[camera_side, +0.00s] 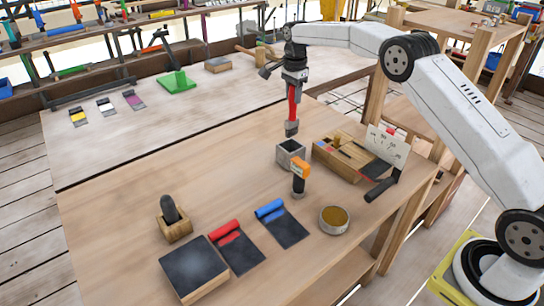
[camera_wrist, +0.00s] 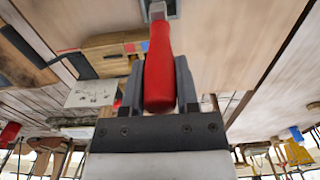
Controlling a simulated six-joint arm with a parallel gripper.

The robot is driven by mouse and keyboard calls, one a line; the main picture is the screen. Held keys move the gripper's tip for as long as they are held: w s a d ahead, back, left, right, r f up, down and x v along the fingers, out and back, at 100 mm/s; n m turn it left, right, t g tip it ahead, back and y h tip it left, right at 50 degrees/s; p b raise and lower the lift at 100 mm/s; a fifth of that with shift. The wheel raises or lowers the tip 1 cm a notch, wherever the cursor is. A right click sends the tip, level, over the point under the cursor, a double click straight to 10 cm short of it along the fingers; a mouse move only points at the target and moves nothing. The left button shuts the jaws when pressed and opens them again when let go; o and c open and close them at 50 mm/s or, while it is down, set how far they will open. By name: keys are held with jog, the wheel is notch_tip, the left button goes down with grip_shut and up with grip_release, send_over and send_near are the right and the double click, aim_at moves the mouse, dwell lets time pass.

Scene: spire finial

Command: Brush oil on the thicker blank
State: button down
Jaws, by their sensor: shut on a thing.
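My gripper (camera_side: 294,80) is shut on a red-handled brush (camera_side: 292,105), which hangs roughly upright with its grey end down. In the wrist view the red handle (camera_wrist: 158,72) lies between the two fingers of my gripper (camera_wrist: 160,85). The brush's lower end is above or at the open grey square container (camera_side: 290,153); contact cannot be told. A round tin (camera_side: 334,220) with amber contents stands at the front right. A wooden block assembly (camera_side: 345,158) stands right of the container. I cannot tell which thing is the thicker blank.
An orange-topped dark object (camera_side: 299,178) stands close in front of the container. Dark flat pieces with a red end (camera_side: 236,250) and a blue end (camera_side: 282,228) lie in front, beside a dark slab (camera_side: 194,268). A white card (camera_side: 388,147) stands at right. The bench's left middle is clear.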

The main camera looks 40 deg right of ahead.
jog(key=shift+r, duration=0.15)
jog(key=shift+r, duration=2.35)
jog(key=shift+s+r, duration=0.1)
jog(key=s+a+g, duration=0.2)
jog(key=s+a, duration=0.2)
jog(key=s, duration=0.7)
jog(key=s+a+g, duration=0.2)
jog(key=s+a, duration=0.2)
jog(key=s, duration=0.7)
notch_tip(320, 180, down, 7)
jog(key=shift+s, duration=0.15)
jog(key=shift+f, duration=3.5)
